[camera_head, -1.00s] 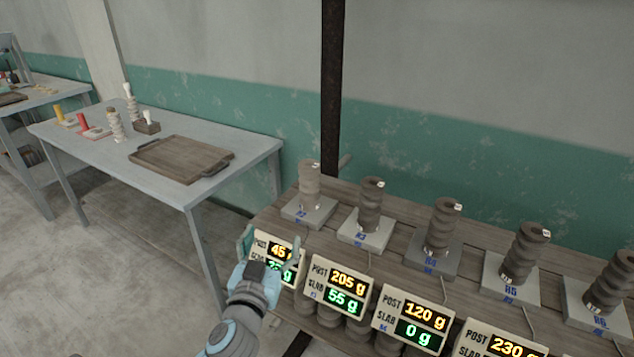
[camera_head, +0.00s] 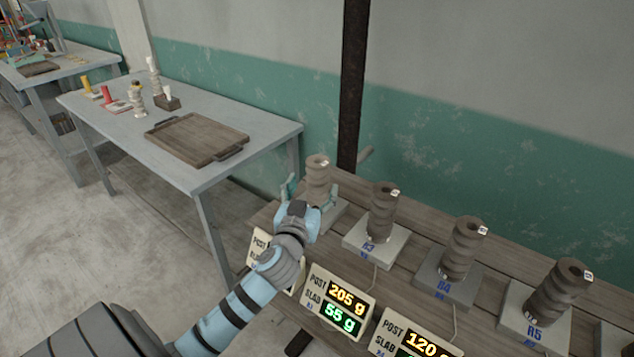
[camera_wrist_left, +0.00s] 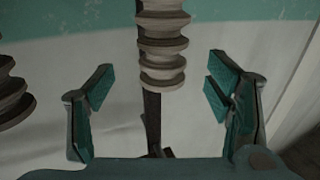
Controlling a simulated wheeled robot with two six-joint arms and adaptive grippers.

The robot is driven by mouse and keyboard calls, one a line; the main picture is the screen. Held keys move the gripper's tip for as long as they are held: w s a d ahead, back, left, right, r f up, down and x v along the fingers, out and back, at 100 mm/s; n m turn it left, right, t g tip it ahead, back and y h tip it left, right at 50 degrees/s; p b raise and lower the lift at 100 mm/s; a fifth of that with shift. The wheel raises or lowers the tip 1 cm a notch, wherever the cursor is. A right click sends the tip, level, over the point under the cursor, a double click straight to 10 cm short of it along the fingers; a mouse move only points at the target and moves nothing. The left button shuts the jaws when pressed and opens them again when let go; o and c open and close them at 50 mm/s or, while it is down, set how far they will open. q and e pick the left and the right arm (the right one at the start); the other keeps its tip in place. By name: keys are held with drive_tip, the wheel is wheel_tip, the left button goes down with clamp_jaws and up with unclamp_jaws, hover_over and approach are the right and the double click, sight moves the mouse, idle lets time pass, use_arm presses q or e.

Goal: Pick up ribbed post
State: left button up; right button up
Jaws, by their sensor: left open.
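Several ribbed posts stand upright on slabs along a wooden shelf. The lighter grey-beige ribbed post (camera_head: 318,174) stands at the shelf's left end, its lower part partly hidden by my left gripper. My left gripper (camera_head: 310,194) is open, its two fingers spread to either side of this post in the head view. In the left wrist view the ribbed post (camera_wrist_left: 163,48) comes down from the top edge, between and beyond the open fingers of the left gripper (camera_wrist_left: 160,92); no contact shows. My right gripper is not in view.
Darker posts marked R3 (camera_head: 383,212), R4 (camera_head: 462,250) and R5 (camera_head: 556,292) stand to the right, close together. Display signs (camera_head: 338,302) line the shelf's front. A grey table (camera_head: 120,125) with a wooden tray (camera_head: 158,130) stands at the left. A dark pole (camera_head: 353,90) rises behind the shelf.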

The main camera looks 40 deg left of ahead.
sight(315, 180)
use_arm(q)
drive_tip(key=x, duration=0.6)
drive_tip(key=shift+w+a, duration=0.2)
drive_tip(key=shift+w, duration=0.05)
drive_tip(key=c, duration=1.6)
drive_tip(key=shift+r, duration=0.1)
clamp_jaws()
drive_tip(key=shift+r, duration=0.1)
